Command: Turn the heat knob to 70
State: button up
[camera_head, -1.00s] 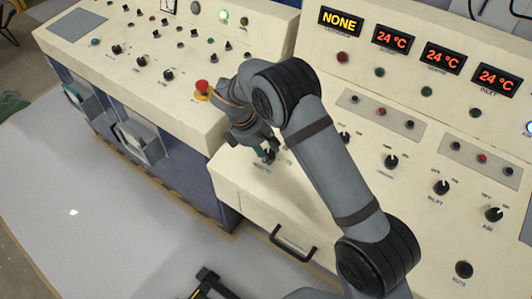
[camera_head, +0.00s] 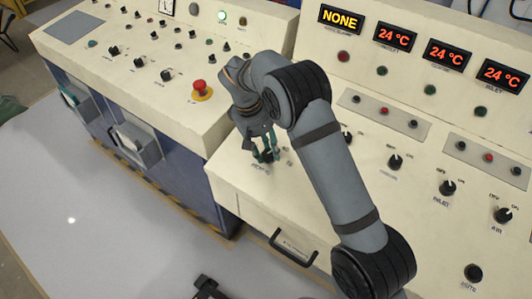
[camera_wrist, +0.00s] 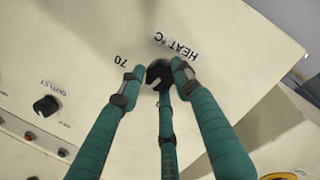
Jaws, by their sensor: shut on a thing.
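The heat knob (camera_wrist: 158,72) is a black dial on the cream panel. In the wrist view it sits between the fingertips of my gripper (camera_wrist: 155,75), whose teal fingers are shut on it. The printed "HEAT °C" label (camera_wrist: 176,46) is beside the knob, and the number "70" (camera_wrist: 121,60) is printed to its left in that view. The knob's pointer direction cannot be made out.
The outlet knob (camera_wrist: 46,106) is nearby on the panel. In the head view an inlet knob (camera_head: 447,188) and an air knob (camera_head: 502,215) are to the right. A red emergency button (camera_head: 201,88) stands left of my arm. The top display (camera_head: 340,18) reads "NONE".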

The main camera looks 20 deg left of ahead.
jog(key=m+b, duration=0.1)
jog(key=m, duration=0.1)
jog(key=m+b, duration=0.2)
jog(key=m, duration=0.1)
jog(key=shift+s+d+f+m+g, duration=0.15)
jog(key=shift+d+f+m+g, duration=0.1)
jog(key=shift+f+m+g, duration=0.05)
jog(key=shift+m+y+b, duration=0.4)
jog(key=shift+m+b, duration=0.5)
jog(key=shift+m, duration=0.3)
jog(key=shift+s+a+m+b, duration=0.15)
jog(key=shift+m+b, duration=0.65)
jog(key=shift+m, duration=0.4)
jog(key=shift+r+m+y, duration=0.1)
jog(key=shift+m+y, duration=0.2)
jog(key=o, duration=1.1)
jog(key=shift+r, duration=0.1)
jog(key=shift+r, duration=0.1)
